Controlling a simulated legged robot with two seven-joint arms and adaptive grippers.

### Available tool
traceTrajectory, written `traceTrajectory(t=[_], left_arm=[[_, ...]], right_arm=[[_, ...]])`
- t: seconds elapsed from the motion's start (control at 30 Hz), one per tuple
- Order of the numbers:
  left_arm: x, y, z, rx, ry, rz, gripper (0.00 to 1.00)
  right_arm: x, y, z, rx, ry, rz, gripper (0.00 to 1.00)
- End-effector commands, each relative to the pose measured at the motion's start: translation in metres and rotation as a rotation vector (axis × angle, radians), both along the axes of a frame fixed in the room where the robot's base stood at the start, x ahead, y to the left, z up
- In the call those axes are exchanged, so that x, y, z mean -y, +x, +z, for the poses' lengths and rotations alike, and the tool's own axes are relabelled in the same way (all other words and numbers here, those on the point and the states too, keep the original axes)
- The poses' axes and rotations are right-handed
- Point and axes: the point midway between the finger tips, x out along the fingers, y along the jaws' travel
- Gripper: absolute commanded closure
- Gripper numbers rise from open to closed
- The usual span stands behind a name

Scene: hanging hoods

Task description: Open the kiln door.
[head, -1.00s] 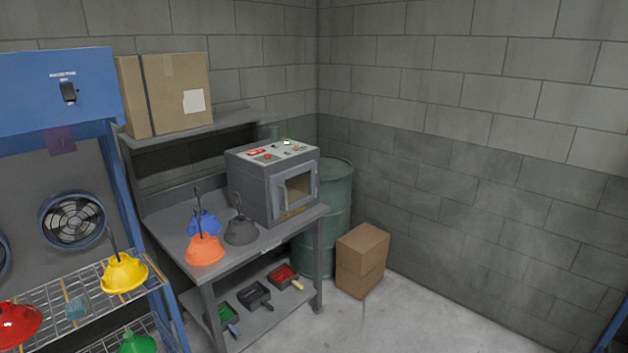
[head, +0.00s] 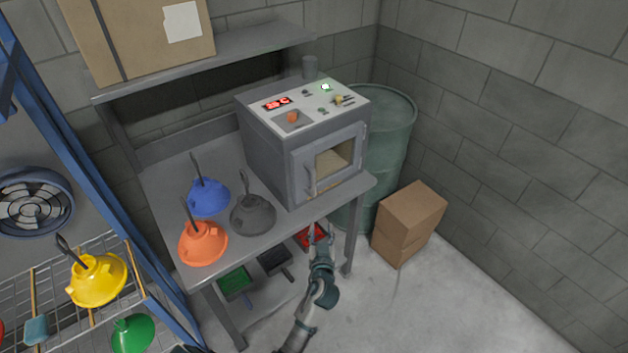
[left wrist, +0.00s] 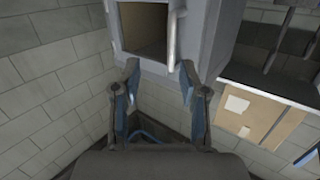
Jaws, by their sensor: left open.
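The grey kiln (head: 265,150) stands on the workbench. Its door (head: 338,158) has a square window and looks shut. The door's handle (head: 310,182) is an upright bar on the left of the window. In the left wrist view the door window (left wrist: 145,28) and the pale handle bar (left wrist: 173,38) are at the top, just beyond the fingertips. My left gripper (head: 319,233) is open and empty, below and in front of the bench edge, under the handle. Its two spread fingers (left wrist: 160,75) show in the left wrist view, apart from the handle. My right gripper is not in view.
Blue (head: 208,198), orange (head: 203,243) and dark grey (head: 253,214) hoods stand on the bench (head: 165,185) left of the kiln. A green drum (head: 390,135) and cardboard boxes (head: 408,222) stand to the right. Bare floor lies at the lower right.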

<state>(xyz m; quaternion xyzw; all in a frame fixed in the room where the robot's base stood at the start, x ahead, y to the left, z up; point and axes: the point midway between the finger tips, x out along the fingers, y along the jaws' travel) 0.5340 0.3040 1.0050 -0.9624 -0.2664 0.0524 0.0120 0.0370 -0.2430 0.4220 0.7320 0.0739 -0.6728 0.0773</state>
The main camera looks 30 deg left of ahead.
Motion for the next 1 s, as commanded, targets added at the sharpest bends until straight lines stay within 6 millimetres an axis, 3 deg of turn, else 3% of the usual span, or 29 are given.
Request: traceTrajectory(t=[0.03,0.1,0.2,0.37,0.8,1.0], left_arm=[[-0.005,-0.001,0.023,0.046,0.000,0.021,0.57],[-0.011,-0.001,0.040,0.087,-0.001,0.041,0.57],[-0.019,0.004,0.049,0.109,0.000,0.051,0.57],[-0.036,0.027,0.048,0.107,0.002,0.053,0.57],[-0.092,0.112,0.047,0.105,0.002,0.051,0.57],[-0.106,0.136,0.045,0.105,0.002,0.050,0.57]], right_arm=[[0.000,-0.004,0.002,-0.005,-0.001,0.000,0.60],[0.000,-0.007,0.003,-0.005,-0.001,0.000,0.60],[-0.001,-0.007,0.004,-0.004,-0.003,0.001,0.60],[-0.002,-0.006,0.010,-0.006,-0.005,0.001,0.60],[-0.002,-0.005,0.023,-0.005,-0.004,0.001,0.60],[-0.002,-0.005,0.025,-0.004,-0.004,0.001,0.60]])
